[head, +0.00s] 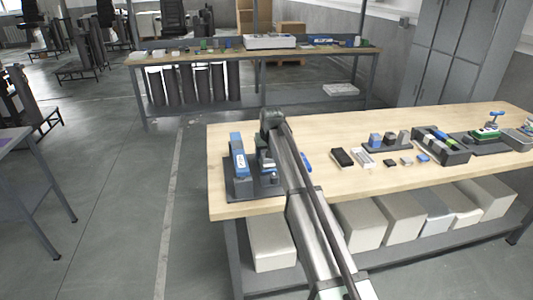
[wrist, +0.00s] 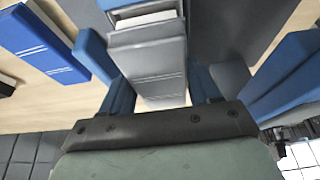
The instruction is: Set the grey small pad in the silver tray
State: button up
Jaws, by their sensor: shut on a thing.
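In the head view my gripper (head: 268,163) is low over the dark fixture at the left end of the workbench, partly hidden by my arm. In the wrist view my gripper (wrist: 163,92) has its blue fingers shut on a grey block (wrist: 148,60) with pale lines near its lower end. I cannot tell how it sits in the fixture. A small flat grey pad (head: 407,161) lies on the bench right of centre, between a dark pad (head: 390,163) and a blue pad (head: 423,158). A silver tray (head: 517,139) stands at the bench's right edge, partly cut off.
A blue column (head: 238,158) stands in the dark fixture (head: 240,189) beside my gripper. Right of my arm are a black case (head: 343,157), a pale shallow tray (head: 364,159), a holder with blocks (head: 390,146) and a dark bin (head: 447,152). The bench front is mostly clear.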

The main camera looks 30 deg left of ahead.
jog(key=shift+r, duration=0.1)
jog(key=shift+r, duration=2.4)
